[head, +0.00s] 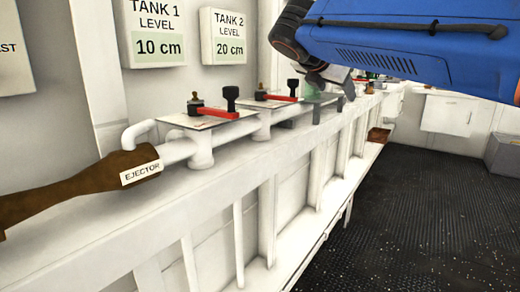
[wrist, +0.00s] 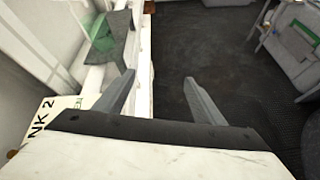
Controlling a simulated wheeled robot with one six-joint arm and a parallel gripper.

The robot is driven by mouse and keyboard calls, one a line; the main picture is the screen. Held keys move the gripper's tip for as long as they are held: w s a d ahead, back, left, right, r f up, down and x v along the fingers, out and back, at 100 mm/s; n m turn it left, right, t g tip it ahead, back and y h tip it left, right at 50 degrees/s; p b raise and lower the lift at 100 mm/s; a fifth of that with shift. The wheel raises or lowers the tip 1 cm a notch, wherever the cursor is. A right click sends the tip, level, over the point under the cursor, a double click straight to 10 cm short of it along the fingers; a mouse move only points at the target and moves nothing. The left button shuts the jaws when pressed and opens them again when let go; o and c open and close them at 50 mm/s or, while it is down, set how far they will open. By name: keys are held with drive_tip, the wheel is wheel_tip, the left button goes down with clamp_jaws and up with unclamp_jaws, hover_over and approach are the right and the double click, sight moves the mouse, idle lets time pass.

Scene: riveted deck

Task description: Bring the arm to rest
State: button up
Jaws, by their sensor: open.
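My gripper (wrist: 158,78) is open in the wrist view, with its two grey fingers apart and nothing between them. The dark deck floor shows between and beyond the fingers. In the head view my blue arm reaches in from the upper right. Its wrist end hangs above the white pipe run, and the gripper there is small and partly hidden among the fittings. A valve with a red handle (head: 278,97) stands just left of it. In the wrist view a dark grey bracket (wrist: 110,45) lies ahead of the left finger; I cannot tell the gap.
A white ledge (head: 235,190) carries pipes, another red-handled valve (head: 215,113) and a brown ejector (head: 75,185). Tank level signs (head: 157,46) hang on the wall. The dark floor (head: 420,205) at the right is open. Grey equipment (wrist: 290,45) stands at the wrist view's upper right.

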drive_tip(key=s+d+f+m+g+y, duration=0.2)
drive_tip(key=s+d+f+m, duration=0.35)
drive_tip(key=s+f, duration=0.3)
drive_tip(key=s+d+f+m+g+y, duration=0.15)
drive_tip(key=s+d+f+m, duration=0.25)
drive_tip(key=s+f+m, duration=0.45)
drive_tip(key=s+f+m+y, duration=0.2)
drive_tip(key=s+f+m, duration=0.4)
drive_tip(key=f, duration=0.5)
drive_tip(key=s+f+m+g+y, duration=0.1)
drive_tip(key=s+f+m, duration=0.5)
drive_tip(key=s+f, duration=0.3)
wheel_tip(320, 180, down, 2)
drive_tip(key=shift+a+f+y, duration=0.1)
drive_tip(key=shift+a+y, duration=0.1)
drive_tip(key=shift+y, duration=0.15)
drive_tip(key=shift+g, duration=0.25)
